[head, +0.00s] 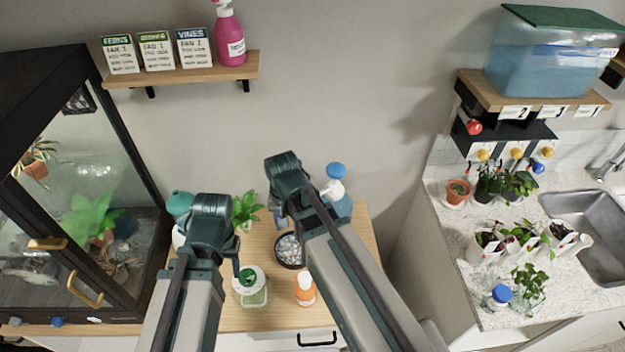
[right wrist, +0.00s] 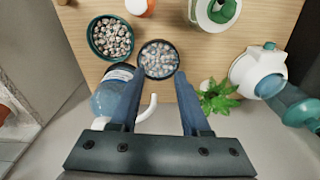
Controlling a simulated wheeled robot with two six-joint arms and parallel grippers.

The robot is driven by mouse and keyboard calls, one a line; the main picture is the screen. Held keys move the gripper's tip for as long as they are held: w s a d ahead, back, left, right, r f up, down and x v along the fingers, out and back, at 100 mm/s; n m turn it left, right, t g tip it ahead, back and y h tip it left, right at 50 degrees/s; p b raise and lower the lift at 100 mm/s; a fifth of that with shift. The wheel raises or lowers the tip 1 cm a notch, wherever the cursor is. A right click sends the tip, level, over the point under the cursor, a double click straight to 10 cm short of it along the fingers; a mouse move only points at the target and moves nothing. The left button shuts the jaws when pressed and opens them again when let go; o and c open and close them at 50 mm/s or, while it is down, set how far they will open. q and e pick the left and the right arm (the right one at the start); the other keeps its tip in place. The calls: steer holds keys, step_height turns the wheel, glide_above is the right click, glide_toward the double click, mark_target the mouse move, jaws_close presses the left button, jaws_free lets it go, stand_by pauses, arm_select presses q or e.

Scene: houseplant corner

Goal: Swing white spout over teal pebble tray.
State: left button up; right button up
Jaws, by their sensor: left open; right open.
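In the right wrist view the white spout (right wrist: 147,110) is a curved tube on a clear blue bottle (right wrist: 108,97). Its tip lies between my open right fingers (right wrist: 160,78), pointing roughly toward a dark pebble tray (right wrist: 174,73); contact cannot be told. The teal pebble tray (right wrist: 92,38) is round, full of grey pebbles, left of the dark tray there. In the head view the bottle (head: 343,207) stands behind my right arm, and the teal tray is hidden. My right gripper (head: 280,217) points down. My left gripper (head: 236,265) is open near a green-and-white container (head: 255,285).
On the wooden table are an orange-and-white bottle (head: 305,290), a small plant (head: 245,208) and a teal-topped bottle (head: 179,203). A glass terrarium (head: 90,215) stands left. The sink counter (head: 445,222) with plants is right. The wall is close behind the table.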

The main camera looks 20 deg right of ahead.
arm_select(q)
step_height(320, 180, up, 10)
steer(key=p, duration=0.7)
steer(key=shift+f, duration=0.25)
arm_select(e)
steer(key=w+d+r+m+t, duration=0.1)
steer(key=w+d+r+m, duration=0.7)
steer(key=d+r+m, duration=0.2)
steer(key=shift+d+t+y, duration=0.3)
steer(key=shift+d+y, duration=0.1)
steer(key=shift+d, duration=0.1)
arm_select(q)
steer(key=shift+f, duration=0.1)
arm_select(e)
steer(key=shift+f, duration=0.1)
steer(key=w+f+b, duration=0.1)
steer(key=f+b, duration=0.8)
steer(key=w+f+b, duration=0.1)
steer(key=f+b, duration=0.3)
steer(key=shift+w+a+f+b, duration=0.2)
steer(key=shift+w+a+b, duration=0.1)
steer(key=shift+a, duration=0.1)
arm_select(q)
step_height(320, 180, down, 13)
steer(key=shift+f, duration=0.15)
arm_select(e)
steer(key=shift+r, duration=0.1)
jaws_close()
